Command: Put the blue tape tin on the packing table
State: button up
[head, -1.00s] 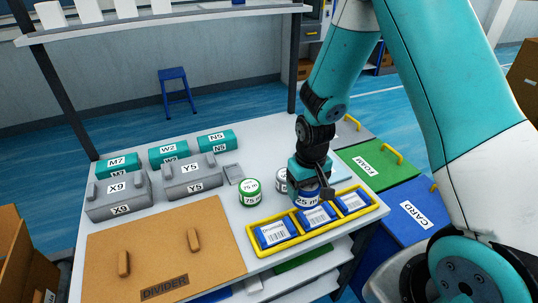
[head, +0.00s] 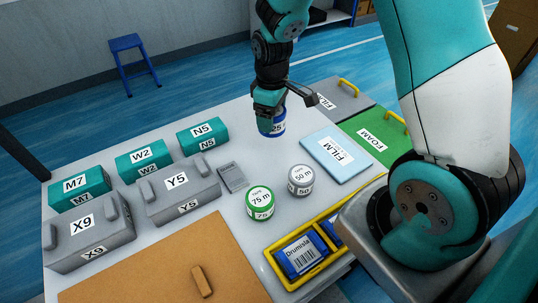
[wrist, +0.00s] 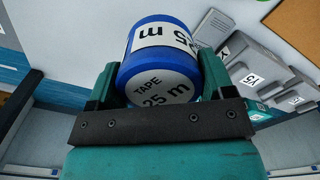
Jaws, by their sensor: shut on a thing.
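The blue tape tin (head: 279,128) has a white label reading 25 m. My gripper (head: 270,108) is shut on it at the far edge of the white packing table (head: 232,118). In the wrist view the tin (wrist: 158,62) sits between the two fingers of my gripper (wrist: 158,85), with its labelled top facing the camera. The fingers partly hide the tin in the head view. I cannot tell whether its base touches the table.
A green 75 m tin (head: 260,203) and a grey 50 m tin (head: 300,181) stand nearer. A light blue FILM pad (head: 337,155) lies to the right. Teal boxes and grey cases, such as Y5 (head: 180,192), fill the left. A yellow tray (head: 275,262) is in front.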

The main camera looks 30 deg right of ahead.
jog(key=w+d+r+n+b, duration=0.25)
jog(key=r+n+b, duration=0.25)
jog(key=n, duration=0.8)
jog(key=f, duration=0.6)
jog(key=f+p, duration=0.1)
jog(key=f, duration=0.5)
jog(key=f+p, duration=0.1)
jog(key=f, duration=0.6)
jog(key=shift+w+a+f, duration=0.1)
jog(key=shift+w+a, duration=0.25)
jog(key=shift+w, duration=0.05)
